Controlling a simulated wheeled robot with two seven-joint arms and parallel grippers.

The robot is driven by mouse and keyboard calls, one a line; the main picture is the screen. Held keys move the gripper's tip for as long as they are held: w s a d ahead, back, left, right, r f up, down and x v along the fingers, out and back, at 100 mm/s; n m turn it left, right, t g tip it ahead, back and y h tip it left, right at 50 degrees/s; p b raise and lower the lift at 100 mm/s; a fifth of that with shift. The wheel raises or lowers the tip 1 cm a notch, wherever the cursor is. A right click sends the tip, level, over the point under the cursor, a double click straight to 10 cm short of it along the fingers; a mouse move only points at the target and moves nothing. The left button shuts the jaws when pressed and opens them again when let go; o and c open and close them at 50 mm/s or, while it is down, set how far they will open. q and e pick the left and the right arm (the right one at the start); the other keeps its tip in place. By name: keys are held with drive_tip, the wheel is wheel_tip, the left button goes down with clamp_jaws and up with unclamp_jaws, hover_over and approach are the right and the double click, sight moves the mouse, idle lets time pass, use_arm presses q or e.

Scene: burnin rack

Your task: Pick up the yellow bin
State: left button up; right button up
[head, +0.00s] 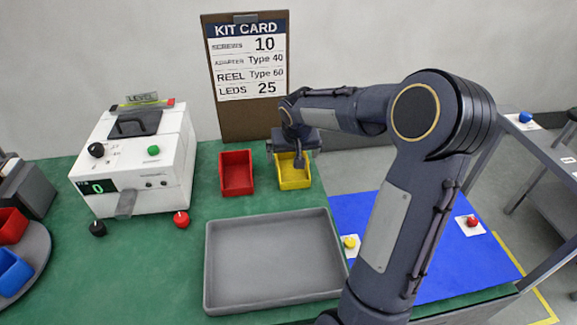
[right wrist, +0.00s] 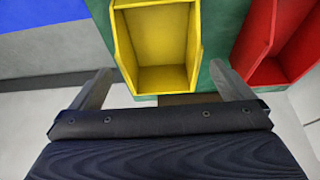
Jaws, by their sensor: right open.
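The yellow bin (head: 292,178) stands on the green table near its back edge, right of the red bin. In the right wrist view the yellow bin (right wrist: 165,80) is seen from above and looks empty. My right gripper (head: 288,160) is at the bin's back end in the head view. In the right wrist view the right gripper's fingers (right wrist: 162,88) are spread wide, one to each side of the bin's near end, with gaps between. Nothing is held. My left gripper is not in view.
A red bin (head: 237,173) stands close beside the yellow one. A grey tray (head: 213,260) lies in front, and a white machine (head: 140,165) stands at left. A kit card board (head: 246,120) rises behind. A blue mat (head: 340,215) lies to the right.

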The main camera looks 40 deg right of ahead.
sight(291, 167)
drive_tip(key=x, duration=0.5)
drive_tip(key=shift+s+f+p, duration=0.1)
drive_tip(key=shift+f+p, duration=0.2)
drive_tip(key=shift+f, duration=0.05)
drive_tip(key=shift+a, duration=0.1)
drive_tip(key=c, duration=1)
drive_tip(key=shift+c, duration=0.2)
drive_tip(key=shift+r, duration=0.2)
